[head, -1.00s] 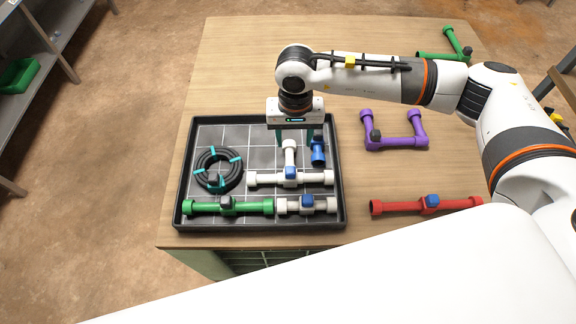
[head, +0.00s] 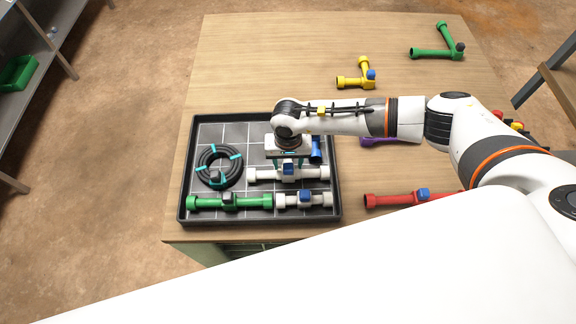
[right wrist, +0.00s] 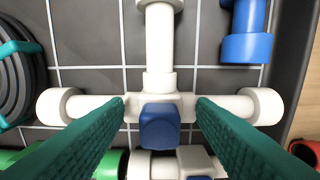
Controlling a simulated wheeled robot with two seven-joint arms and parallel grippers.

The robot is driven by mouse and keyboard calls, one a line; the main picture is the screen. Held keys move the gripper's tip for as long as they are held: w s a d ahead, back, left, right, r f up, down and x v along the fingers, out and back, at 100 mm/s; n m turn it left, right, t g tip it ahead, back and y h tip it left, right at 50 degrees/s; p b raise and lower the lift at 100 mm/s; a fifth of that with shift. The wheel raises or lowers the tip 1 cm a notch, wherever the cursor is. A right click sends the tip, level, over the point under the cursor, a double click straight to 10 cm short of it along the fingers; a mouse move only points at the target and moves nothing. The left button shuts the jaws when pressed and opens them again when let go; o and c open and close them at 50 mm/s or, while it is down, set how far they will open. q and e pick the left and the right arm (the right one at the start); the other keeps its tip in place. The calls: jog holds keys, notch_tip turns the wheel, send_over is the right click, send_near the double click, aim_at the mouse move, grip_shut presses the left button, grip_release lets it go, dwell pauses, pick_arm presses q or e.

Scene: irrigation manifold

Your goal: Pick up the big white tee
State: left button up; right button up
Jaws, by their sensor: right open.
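The big white tee (head: 258,175) lies in the black-rimmed tray, with a blue block at its junction. In the right wrist view the tee (right wrist: 160,45) has its stem pointing up the picture and its crossbar running left to right. My right gripper (right wrist: 160,102) is open and empty. Its two teal fingers appear over the crossbar, one on each side of the blue block (right wrist: 160,128); whether they touch it I cannot tell. In the head view the right gripper (head: 288,160) hides the tee's stem. My left gripper is not in view.
The tray (head: 182,190) also holds a black hose coil (head: 200,172), a green pipe (head: 250,202), a small white fitting (head: 322,200) and a blue fitting (head: 316,150). Red (head: 385,201), purple (head: 372,141), yellow (head: 350,82) and green (head: 432,54) pieces lie on the table outside it.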

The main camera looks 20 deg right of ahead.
jog(key=shift+c, duration=0.3)
grip_shut()
